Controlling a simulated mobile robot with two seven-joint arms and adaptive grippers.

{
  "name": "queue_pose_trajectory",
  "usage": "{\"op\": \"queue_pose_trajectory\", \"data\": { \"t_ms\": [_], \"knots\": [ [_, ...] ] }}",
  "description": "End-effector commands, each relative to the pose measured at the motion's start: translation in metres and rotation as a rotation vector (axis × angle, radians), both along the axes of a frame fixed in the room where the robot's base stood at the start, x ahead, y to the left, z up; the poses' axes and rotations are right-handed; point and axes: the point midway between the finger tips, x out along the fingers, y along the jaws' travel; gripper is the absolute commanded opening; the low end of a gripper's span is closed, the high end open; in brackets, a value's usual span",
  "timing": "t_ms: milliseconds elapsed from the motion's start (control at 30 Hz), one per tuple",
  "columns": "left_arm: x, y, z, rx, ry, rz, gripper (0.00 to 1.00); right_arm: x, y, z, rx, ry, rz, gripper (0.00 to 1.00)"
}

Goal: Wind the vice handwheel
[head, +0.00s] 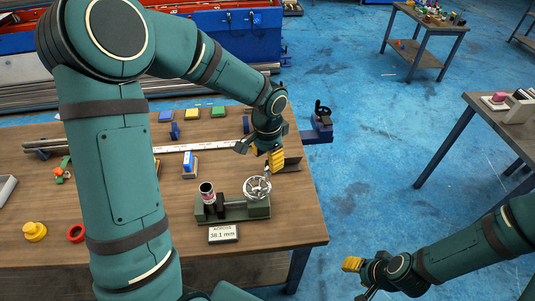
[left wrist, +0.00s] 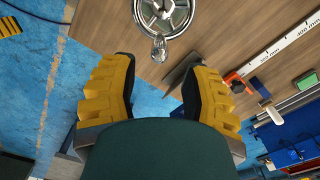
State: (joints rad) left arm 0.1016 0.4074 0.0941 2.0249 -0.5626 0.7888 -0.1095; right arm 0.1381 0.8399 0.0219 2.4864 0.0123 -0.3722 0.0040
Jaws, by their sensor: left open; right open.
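The silver spoked handwheel (head: 257,188) sits on the right end of a small green vice (head: 234,211) on the wooden table. A metal tube with a reddish end (head: 207,192) stands at the vice's left end. In the left wrist view the handwheel (left wrist: 166,12) is at the top edge, its crank knob (left wrist: 158,48) pointing toward the gap between my fingers. My left gripper (head: 274,160) is open and empty, just behind the handwheel; its yellow fingers (left wrist: 157,92) stand wide apart, not touching the knob. My right gripper (head: 358,275) is off the table; its fingers are partly hidden.
A display reading 38.1 mm (head: 223,233) lies in front of the vice. A dark angled plate (head: 290,162) stands near my left gripper. A blue bench vice (head: 318,128) is at the table's right edge. A long ruler (head: 200,146) lies behind.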

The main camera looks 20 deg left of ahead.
Motion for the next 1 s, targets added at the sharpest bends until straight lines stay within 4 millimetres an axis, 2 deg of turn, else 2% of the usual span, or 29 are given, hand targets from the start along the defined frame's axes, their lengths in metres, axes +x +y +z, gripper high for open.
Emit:
{"op": "queue_pose_trajectory", "data": {
  "t_ms": [33,500,967,1000],
  "knots": [
    [0.0,0.0,-0.009,0.0,0.001,0.0,0.47,0.0,0.0,-0.008,-0.001,0.0,0.0,0.47],
    [0.0,0.0,-0.06,-0.001,0.0,0.001,0.47,-0.005,0.002,-0.048,-0.003,0.014,0.01,0.47],
    [0.0,0.0,-0.058,-0.001,0.0,0.001,0.47,-0.005,0.002,-0.047,-0.002,0.013,0.011,0.47],
    [0.0,0.0,-0.058,-0.001,0.0,0.001,0.42,-0.005,0.002,-0.047,-0.002,0.013,0.011,0.47]
  ]
}}
